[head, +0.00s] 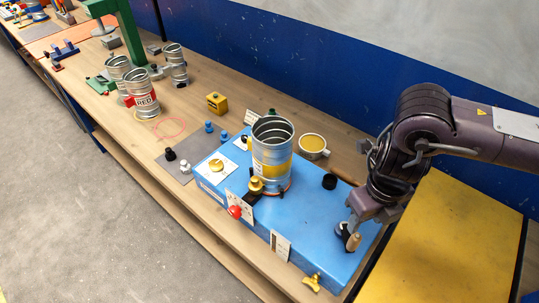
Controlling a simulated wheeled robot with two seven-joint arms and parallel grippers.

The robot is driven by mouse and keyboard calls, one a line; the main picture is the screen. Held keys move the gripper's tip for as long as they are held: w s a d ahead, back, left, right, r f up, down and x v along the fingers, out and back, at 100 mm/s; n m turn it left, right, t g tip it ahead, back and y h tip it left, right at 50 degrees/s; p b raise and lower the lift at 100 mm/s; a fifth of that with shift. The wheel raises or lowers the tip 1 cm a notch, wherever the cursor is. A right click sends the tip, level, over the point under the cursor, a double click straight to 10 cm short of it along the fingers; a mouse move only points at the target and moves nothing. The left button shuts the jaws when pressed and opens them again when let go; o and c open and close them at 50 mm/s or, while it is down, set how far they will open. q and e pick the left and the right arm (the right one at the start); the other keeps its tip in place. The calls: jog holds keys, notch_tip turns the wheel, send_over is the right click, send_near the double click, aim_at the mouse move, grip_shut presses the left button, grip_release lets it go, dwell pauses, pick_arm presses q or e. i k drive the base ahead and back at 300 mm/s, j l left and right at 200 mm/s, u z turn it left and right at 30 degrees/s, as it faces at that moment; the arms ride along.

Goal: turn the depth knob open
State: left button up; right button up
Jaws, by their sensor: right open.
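A blue machine box (325,222) lies on the bench with several controls. A yellow winged knob (312,283) is at its front right corner, a red ball knob (235,212) on its front edge, and a round yellow knob (216,165) on a white plate at its left. The labels are too small to read, so I cannot tell which is the depth knob. A ribbed metal duct with a yellow band (271,150) stands upright on the box. My right gripper (350,232) is open, pointing down at the box's right end, close to a tan handle (353,242). My left gripper is out of view.
A yellow panel (430,245) is at the right. A yellow cup (313,146) stands behind the box and a black cap (329,181) lies on it. Several ribbed cans (141,92) and a green post (120,30) are further left. A blue wall runs behind the bench.

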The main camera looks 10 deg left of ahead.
aim_at(235, 211)
jog(key=k+j, duration=0.25)
jog(key=k, duration=0.2)
jog(key=k+j, duration=0.3)
jog(key=k, duration=0.15)
